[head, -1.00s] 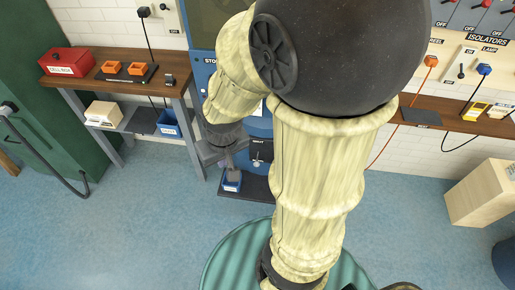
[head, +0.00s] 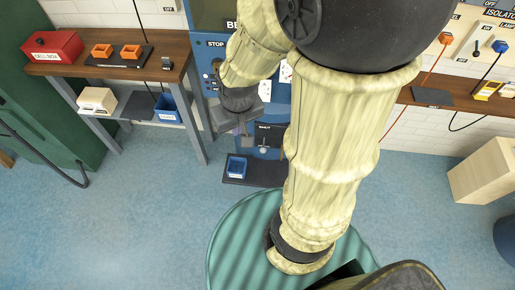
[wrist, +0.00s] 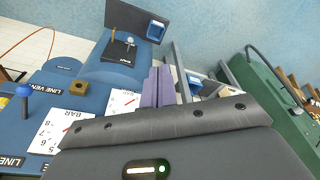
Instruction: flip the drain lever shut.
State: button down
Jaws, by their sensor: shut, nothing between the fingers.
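The drain lever appears to be the small grey-knobbed lever (head: 264,143) on a black plate marked SHUT (head: 271,129), low on the blue machine. In the wrist view the lever (wrist: 130,43) stands out from its black plate (wrist: 116,52), beyond and left of my fingers. My gripper (head: 247,141) is just left of the lever in the head view. In the wrist view my gripper's purple-grey fingers (wrist: 158,88) are together with nothing between them. I see a gap between fingers and lever there. My arm covers part of the machine's right side.
A blue bin (head: 236,167) sits on a dark low shelf (head: 265,175) under the plate. Pressure gauges (wrist: 61,128) and a blue-knobbed control (wrist: 23,92) are close by on the machine. A wooden bench (head: 150,68) stands left.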

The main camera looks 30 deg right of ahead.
jog(key=w+d+f+n+g+h+b, duration=0.1)
jog(key=w+d+f+g+h+b, duration=0.15)
jog(key=f+b, duration=0.65)
jog(key=w+d+f+g+h+b, duration=0.15)
jog(key=w+f+b, duration=0.25)
jog(key=f+b, duration=0.55)
jog(key=w+d+f+n+g+h+b, duration=0.1)
jog(key=w+f+h+b, duration=0.2)
jog(key=f+b, duration=0.65)
jog(key=w+f+h+b, duration=0.4)
jog(key=f+b, duration=0.3)
jog(key=f, duration=0.2)
jog(key=w+f+h+b, duration=0.4)
jog(key=w+f+b, duration=0.2)
jog(key=f, duration=0.3)
jog(key=shift+w+d+t+h+b, duration=0.2)
jog(key=shift+t+h+b, duration=0.15)
jog(key=shift+b, duration=0.45)
jog(key=shift+f, duration=0.15)
jog(key=b+x, duration=0.3)
jog(key=x, duration=0.7)
